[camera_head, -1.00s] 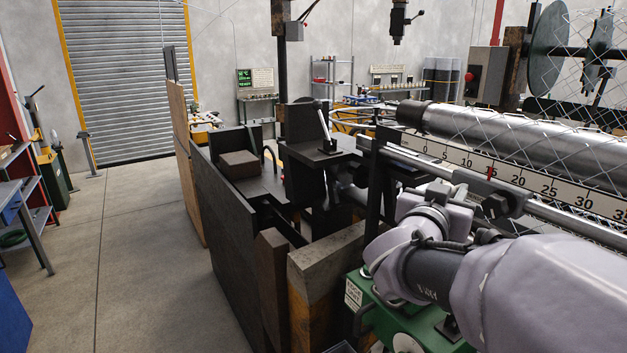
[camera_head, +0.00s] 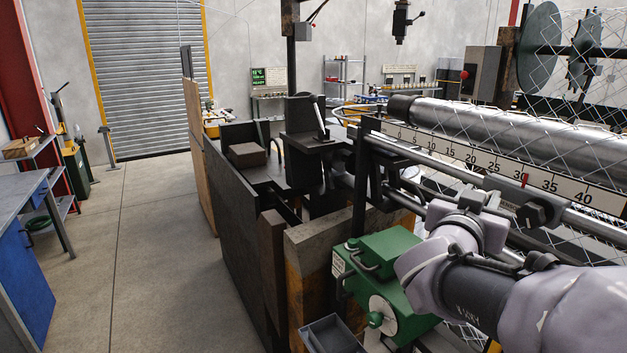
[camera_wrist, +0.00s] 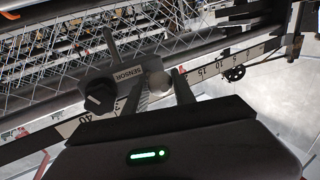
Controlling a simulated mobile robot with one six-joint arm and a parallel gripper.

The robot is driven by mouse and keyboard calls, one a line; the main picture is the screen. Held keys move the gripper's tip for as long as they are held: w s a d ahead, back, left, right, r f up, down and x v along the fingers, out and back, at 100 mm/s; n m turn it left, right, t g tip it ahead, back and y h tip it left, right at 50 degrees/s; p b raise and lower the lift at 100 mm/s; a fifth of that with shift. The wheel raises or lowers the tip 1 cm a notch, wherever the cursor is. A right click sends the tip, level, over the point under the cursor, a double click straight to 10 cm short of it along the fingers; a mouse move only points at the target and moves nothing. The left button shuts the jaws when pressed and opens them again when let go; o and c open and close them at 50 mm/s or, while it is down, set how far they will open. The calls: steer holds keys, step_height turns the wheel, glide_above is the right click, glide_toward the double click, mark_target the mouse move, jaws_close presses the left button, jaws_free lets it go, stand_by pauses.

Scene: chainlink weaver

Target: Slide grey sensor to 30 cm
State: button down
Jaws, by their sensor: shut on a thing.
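The grey sensor (camera_head: 541,208) is a block on the metal rail beside the white scale (camera_head: 455,150) in the head view. Its red pointer (camera_head: 525,181) is at about the 30 mark, partly covering that number. In the wrist view the sensor (camera_wrist: 127,76) carries a SENSOR label, a black knob (camera_wrist: 100,97) and a pale round part (camera_wrist: 158,82). My gripper (camera_wrist: 160,88) is shut on the sensor, with its fingers around the pale part.
A large metal roller (camera_head: 500,122) with chain-link mesh runs behind the scale. A green machine housing (camera_head: 385,262) stands below my arm. The rail is clear on both sides of the sensor.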

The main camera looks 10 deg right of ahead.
steer(key=shift+w+a, duration=0.15)
steer(key=shift+w, duration=0.25)
steer(key=c, duration=1.1)
jaws_free()
steer(key=shift+w, duration=0.25)
steer(key=p+v, duration=0.1)
steer(key=v, duration=1.6)
steer(key=shift+s+a, duration=0.15)
steer(key=shift+s, duration=0.2)
steer(key=shift+w, duration=0.1)
